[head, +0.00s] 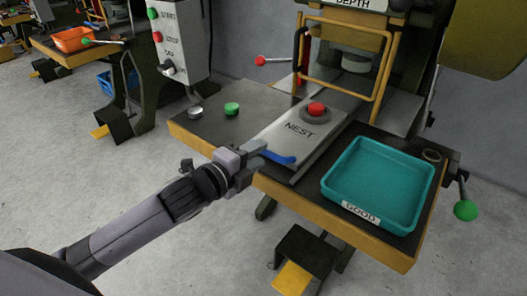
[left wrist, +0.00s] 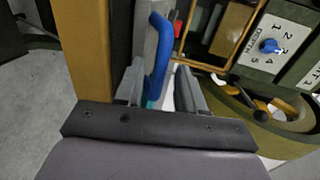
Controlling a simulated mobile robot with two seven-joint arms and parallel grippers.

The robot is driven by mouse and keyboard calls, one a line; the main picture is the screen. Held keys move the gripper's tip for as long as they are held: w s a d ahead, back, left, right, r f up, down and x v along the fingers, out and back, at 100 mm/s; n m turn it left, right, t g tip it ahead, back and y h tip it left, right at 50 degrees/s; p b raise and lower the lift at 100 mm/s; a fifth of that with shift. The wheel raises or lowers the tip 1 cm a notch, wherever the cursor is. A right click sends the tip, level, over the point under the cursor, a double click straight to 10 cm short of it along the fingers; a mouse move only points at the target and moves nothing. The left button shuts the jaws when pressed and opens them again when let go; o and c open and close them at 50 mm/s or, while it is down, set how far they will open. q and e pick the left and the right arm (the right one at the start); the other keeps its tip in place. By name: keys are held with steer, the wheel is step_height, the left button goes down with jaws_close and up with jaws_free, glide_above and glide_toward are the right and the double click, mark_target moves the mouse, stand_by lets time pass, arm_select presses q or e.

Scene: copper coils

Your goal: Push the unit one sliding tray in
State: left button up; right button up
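The sliding tray (head: 284,146) is a long grey plate marked NEST, lying on the machine's dark table and running back under the yellow guard frame. A round part with a red top (head: 316,109) sits on it. A blue handle (head: 280,158) is at the tray's front end; it also shows in the left wrist view (left wrist: 158,58). My left gripper (head: 252,156) is at the handle's left end. In the left wrist view its fingers (left wrist: 162,92) stand apart, with the handle between them, closer to the left finger. My right gripper is not in view.
A teal bin (head: 353,206) marked GOOD stands right of the tray. A green-topped part (head: 232,108) and a silver one (head: 196,112) lie to its left. A yellow guard frame (head: 383,66) stands behind. A pedal (head: 292,277) is on the floor below.

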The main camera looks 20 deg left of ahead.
mark_target(261, 153)
arm_select(q)
steer(key=shift+x, duration=1.55)
jaws_close()
steer(key=shift+w+r, duration=0.1)
steer(key=shift+w, duration=0.05)
